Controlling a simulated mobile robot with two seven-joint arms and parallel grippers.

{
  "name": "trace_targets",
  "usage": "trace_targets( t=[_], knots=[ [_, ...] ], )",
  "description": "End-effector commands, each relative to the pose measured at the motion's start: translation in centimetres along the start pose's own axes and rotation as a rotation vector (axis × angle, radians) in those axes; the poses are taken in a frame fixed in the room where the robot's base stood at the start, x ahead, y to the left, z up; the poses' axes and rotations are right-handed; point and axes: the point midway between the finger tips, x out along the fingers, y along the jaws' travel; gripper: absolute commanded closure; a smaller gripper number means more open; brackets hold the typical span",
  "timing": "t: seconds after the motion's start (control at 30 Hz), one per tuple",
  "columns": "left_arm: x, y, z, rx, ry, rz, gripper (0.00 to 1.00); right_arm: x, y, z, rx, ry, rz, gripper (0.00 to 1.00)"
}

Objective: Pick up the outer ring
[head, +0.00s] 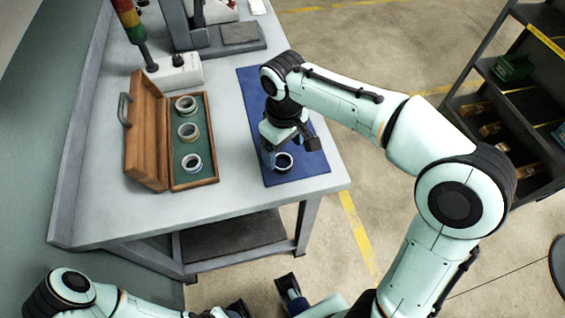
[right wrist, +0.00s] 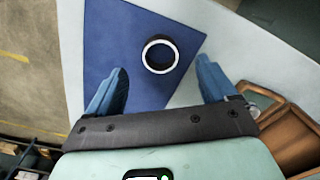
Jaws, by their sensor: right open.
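A ring with a dark inside and a pale rim lies flat on the blue mat (head: 257,108), near the mat's front end; I take this ring (head: 276,164) for the outer ring. My right gripper (head: 291,147) is above the mat, close to the ring. In the right wrist view the whole ring (right wrist: 146,62) shows between and just beyond the two blue fingertips of the open, empty gripper (right wrist: 162,67). I cannot see the exact height of the fingers over the ring. My left arm is low at the bottom edge, with its gripper cut off and unclear.
An open wooden case (head: 147,130) with a green lining holds three rings on the table, left of the mat. A machine (head: 190,25) and a signal light (head: 128,18) stand behind. A dark shelf (head: 500,70) stands at the right. Grey table top (head: 120,215) is bare in front.

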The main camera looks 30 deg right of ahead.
Motion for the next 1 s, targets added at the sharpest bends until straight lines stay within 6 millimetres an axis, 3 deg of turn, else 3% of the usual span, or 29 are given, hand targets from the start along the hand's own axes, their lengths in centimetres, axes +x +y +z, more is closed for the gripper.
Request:
trace_targets(
  t=[0.37,0.67,0.87,1.0],
  knots=[
    [0.7,-0.1,-0.5,0.002,0.013,0.003,0.49,4.8,0.0,-0.2,0.0,-0.002,0.0,0.15],
    [0.7,-0.1,-0.5,0.002,0.016,0.004,0.49,5.2,0.0,-0.2,0.0,0.0,0.0,0.15],
    [0.7,-0.1,-0.5,0.002,0.016,0.003,0.49,5.2,0.0,-0.2,0.0,0.0,0.0,0.79],
    [0.7,-0.1,-0.5,0.002,0.015,0.003,0.49,5.2,0.0,-0.2,0.0,0.001,0.0,0.79]
  ],
)
